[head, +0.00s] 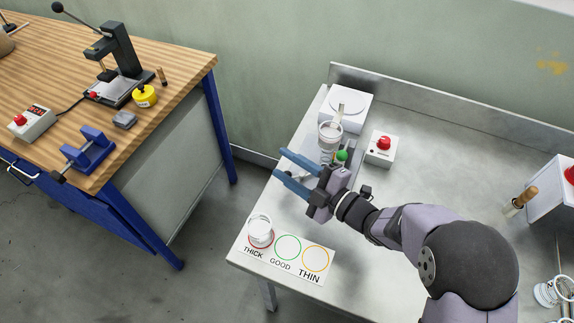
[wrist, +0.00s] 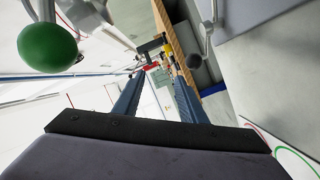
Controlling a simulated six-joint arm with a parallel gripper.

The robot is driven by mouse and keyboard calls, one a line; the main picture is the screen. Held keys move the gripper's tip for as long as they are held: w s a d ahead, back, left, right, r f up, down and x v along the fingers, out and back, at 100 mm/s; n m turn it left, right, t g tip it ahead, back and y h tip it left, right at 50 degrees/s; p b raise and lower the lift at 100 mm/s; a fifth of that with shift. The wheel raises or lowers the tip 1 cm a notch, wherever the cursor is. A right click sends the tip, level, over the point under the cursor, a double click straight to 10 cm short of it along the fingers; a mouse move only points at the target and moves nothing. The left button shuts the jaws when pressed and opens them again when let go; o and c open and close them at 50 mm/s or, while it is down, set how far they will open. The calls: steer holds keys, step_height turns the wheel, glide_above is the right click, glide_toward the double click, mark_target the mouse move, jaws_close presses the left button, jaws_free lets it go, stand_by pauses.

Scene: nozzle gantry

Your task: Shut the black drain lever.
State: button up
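My gripper (head: 280,163) is in the head view, beside the gantry and in front of it, with its two blue fingers apart and nothing between them. In the wrist view the fingers (wrist: 155,78) are also apart and empty. The clear cup (head: 330,134) of the gantry stands behind my gripper, with a green ball knob (head: 342,156) just below it. The green knob is large at upper left in the wrist view (wrist: 47,46). No black lever shows clearly in the head view.
A white box with a red button (head: 380,149) stands right of the gantry. A card with three rings (head: 288,256) lies at the front left, a clear cup (head: 260,230) on its THICK ring. The middle of the metal bench (head: 430,165) is clear. A wooden workbench (head: 185,85) is at left.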

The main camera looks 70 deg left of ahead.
steer(key=d+g, duration=0.1)
steer(key=w+d+f+n+h+p, duration=0.1)
steer(key=d+n+g+h, duration=0.1)
steer(key=shift+w+f+g+p, duration=0.3)
steer(key=shift+w+f+p, duration=0.05)
steer(key=shift+w, duration=0.05)
steer(key=shift+h, duration=0.5)
steer(key=w+f, duration=0.1)
steer(key=w+d+f, duration=0.1)
steer(key=w, duration=0.1)
steer(key=shift+f, duration=0.3)
steer(key=shift+b+x, duration=1.05)
steer(key=shift+x, duration=2.6)
steer(key=shift+w, duration=0.1)
steer(key=shift+a, duration=0.1)
steer(key=c, duration=0.9)
